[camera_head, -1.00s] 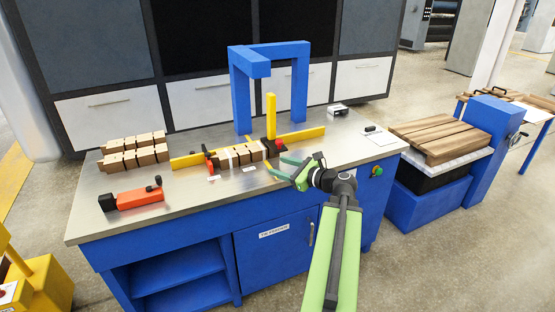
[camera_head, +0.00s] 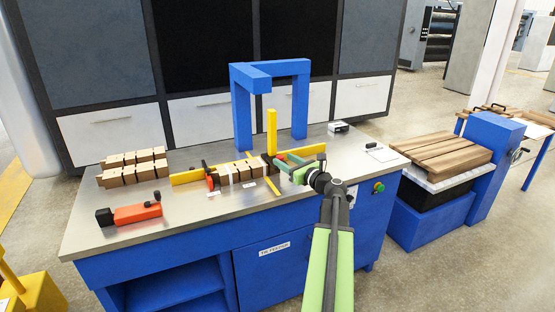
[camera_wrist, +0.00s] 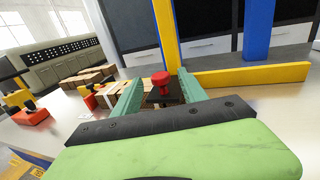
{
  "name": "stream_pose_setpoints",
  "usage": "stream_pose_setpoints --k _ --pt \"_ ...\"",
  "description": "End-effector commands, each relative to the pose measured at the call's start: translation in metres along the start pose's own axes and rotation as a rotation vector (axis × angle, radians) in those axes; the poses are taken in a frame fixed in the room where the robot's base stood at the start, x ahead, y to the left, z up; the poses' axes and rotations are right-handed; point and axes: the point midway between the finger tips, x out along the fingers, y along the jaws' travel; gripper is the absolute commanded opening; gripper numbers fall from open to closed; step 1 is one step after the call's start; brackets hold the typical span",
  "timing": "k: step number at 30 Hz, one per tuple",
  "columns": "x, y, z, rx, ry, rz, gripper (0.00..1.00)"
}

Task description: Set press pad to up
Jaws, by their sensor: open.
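I cannot tell for sure which part is the press pad. A blue press frame (camera_head: 241,105) stands on the steel-topped bench. A yellow upright post (camera_head: 271,130) stands in front of it, beside a row of slotted wooden blocks (camera_head: 236,172). My gripper (camera_head: 284,162) is open at the right end of this row, close to the post. In the wrist view, a red knob (camera_wrist: 160,77) on a dark block shows between the two teal fingers of my gripper (camera_wrist: 158,84). Whether either finger touches it I cannot tell. The yellow post (camera_wrist: 165,35) rises just behind the knob.
A yellow rail (camera_head: 187,177) runs along the blocks. More wooden blocks (camera_head: 133,166) and an orange tool (camera_head: 137,214) lie at the bench's left. A clipboard (camera_head: 381,154) lies at the right.

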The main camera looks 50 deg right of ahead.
Motion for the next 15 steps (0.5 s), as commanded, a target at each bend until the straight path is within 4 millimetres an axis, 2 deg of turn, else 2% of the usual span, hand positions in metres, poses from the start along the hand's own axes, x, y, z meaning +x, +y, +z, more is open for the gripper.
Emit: stream_pose_setpoints --k 1,6,15 --pt "0.012 -0.001 0.000 0.000 0.000 0.002 0.50" --pt "0.034 -0.001 0.000 0.000 0.000 0.001 0.50" --pt "0.039 0.000 0.000 0.000 0.000 -0.001 0.50"
